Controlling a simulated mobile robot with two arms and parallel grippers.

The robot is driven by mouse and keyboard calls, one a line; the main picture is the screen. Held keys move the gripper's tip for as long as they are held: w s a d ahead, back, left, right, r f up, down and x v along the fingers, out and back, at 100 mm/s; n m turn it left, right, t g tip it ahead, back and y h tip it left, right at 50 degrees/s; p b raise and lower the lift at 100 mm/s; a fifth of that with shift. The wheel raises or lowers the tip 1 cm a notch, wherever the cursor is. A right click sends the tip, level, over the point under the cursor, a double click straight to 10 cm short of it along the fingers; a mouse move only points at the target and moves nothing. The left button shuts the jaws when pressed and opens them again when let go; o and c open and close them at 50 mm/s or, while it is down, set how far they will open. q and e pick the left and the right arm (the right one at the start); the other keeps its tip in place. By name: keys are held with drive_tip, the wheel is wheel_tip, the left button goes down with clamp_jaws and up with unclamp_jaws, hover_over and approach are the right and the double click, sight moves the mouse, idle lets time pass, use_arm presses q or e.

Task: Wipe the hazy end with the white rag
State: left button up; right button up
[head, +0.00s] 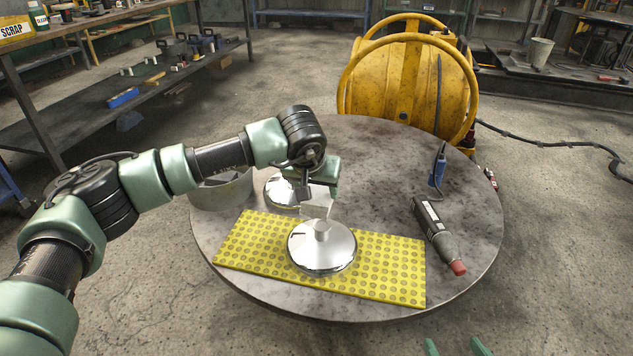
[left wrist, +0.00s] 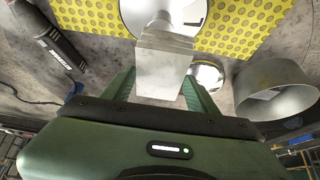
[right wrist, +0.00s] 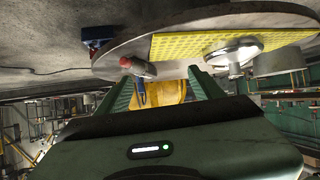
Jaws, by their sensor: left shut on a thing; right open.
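A shiny round metal dish (head: 325,258) with a raised hub (head: 321,231) lies on a yellow dotted mat (head: 390,275); it also shows in the left wrist view (left wrist: 133,12). My left gripper (head: 318,188) is above the hub, shut on a pale, flat-sided piece that looks like the white rag (left wrist: 160,75). The rag's lower end is at the hub; I cannot tell whether they touch. The haze cannot be made out. My right gripper (right wrist: 162,82) is open and empty, off the table's near right side; only its fingertips (head: 458,347) show in the head view.
A second shiny dish (head: 278,190) and a grey bowl (head: 225,192) are behind the mat to the left. A dark power tool with a red end (head: 437,235) and a blue item (head: 437,170) lie on the right of the round table (head: 380,160). A yellow drum (head: 400,80) stands behind.

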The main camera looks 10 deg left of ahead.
use_arm(q)
drive_tip(key=shift+r+p, duration=0.3)
drive_tip(key=shift+r, duration=0.25)
use_arm(e)
drive_tip(key=shift+s+d+f+g+h, duration=0.15)
drive_tip(key=shift+s+d+f+g, duration=0.05)
drive_tip(key=shift+s+f+g, duration=0.4)
drive_tip(key=shift+s+d+f+g+h, duration=0.15)
drive_tip(key=shift+s+f+g, duration=0.25)
drive_tip(key=shift+s+f, duration=0.25)
drive_tip(key=shift+w+f, duration=0.1)
